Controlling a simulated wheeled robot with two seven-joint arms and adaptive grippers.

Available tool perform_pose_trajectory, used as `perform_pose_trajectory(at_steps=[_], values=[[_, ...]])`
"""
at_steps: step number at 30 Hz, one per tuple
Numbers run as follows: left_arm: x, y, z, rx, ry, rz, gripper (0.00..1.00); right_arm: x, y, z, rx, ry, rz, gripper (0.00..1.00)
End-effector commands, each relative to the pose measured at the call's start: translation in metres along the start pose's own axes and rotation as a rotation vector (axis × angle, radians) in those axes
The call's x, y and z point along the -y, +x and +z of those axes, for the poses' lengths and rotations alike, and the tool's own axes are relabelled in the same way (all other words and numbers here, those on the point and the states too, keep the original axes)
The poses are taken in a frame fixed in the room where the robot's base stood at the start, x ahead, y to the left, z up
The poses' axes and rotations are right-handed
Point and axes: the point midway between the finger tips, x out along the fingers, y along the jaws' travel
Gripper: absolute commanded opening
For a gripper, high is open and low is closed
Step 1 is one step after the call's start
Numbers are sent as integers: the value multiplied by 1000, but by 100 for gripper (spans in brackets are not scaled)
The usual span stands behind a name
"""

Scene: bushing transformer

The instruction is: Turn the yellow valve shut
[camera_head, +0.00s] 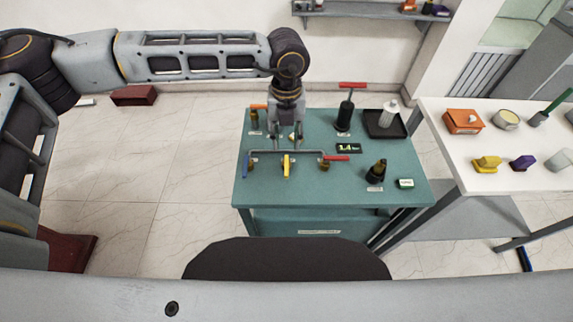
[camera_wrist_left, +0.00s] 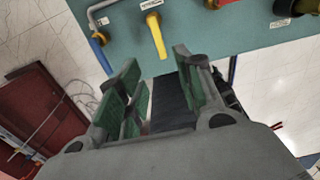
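The yellow valve handle (camera_head: 287,166) hangs from the middle of a grey pipe on the green table, pointing toward the table's front edge. It also shows in the left wrist view (camera_wrist_left: 156,36), ahead of the fingers. My left gripper (camera_head: 287,135) is over the table, behind the yellow handle in the head view. In the wrist view the gripper's green-padded fingers (camera_wrist_left: 157,82) are spread apart with nothing between them, and the handle lies beyond the tips, not touching them. My right gripper is not in view.
A blue handle (camera_head: 248,164) is left of the yellow one and a red handle (camera_head: 337,158) right of it. A red-topped pump (camera_head: 345,112), a black tray (camera_head: 384,125) and a dark fitting (camera_head: 376,172) stand on the table. A white table (camera_head: 480,145) is at right.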

Motion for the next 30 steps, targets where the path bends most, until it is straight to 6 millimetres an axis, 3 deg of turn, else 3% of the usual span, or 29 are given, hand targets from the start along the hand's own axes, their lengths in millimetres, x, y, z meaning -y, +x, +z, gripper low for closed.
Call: perform_pose_trajectory(at_steps=[8, 30], values=[[0, 23, -1, -3, 0, 1, 36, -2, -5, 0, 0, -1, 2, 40], [0, 118, 0, -2, 0, 0, 36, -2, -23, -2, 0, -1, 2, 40]])
